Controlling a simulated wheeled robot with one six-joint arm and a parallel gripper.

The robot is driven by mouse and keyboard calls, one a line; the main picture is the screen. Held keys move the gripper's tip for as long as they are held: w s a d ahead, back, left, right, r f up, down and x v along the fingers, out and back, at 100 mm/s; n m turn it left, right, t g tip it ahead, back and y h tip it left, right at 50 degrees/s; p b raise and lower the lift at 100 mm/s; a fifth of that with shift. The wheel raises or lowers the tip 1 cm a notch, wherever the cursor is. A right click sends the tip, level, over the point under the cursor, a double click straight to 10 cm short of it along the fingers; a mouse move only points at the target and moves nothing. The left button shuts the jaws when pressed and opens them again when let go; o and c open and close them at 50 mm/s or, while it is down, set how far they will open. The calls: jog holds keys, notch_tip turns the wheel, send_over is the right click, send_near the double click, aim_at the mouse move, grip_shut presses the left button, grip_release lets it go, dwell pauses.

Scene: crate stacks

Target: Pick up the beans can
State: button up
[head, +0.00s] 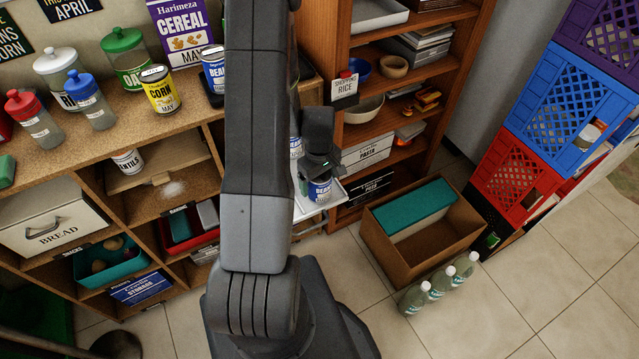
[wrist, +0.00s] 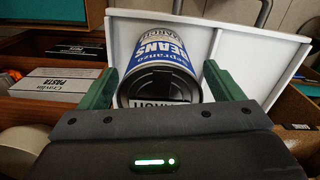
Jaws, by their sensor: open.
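The beans can (wrist: 160,62), with a blue and white label, stands on a white tray (wrist: 270,65) in the wrist view. My gripper (wrist: 160,75) is open, with one green finger on each side of the can. I cannot tell whether either finger touches it. In the head view the can (head: 320,190) shows partly below my gripper (head: 320,172), on the white tray (head: 338,192).
A wooden shelf unit (head: 425,70) with bowls and boxes stands behind the tray. A pasta box (head: 368,150) sits on it. An open brown box (head: 440,245) and several bottles (head: 440,282) are on the floor at right. Stacked crates (head: 515,180) stand at far right.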

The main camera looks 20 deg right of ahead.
jog(key=c, duration=1.4)
jog(key=shift+o, duration=0.2)
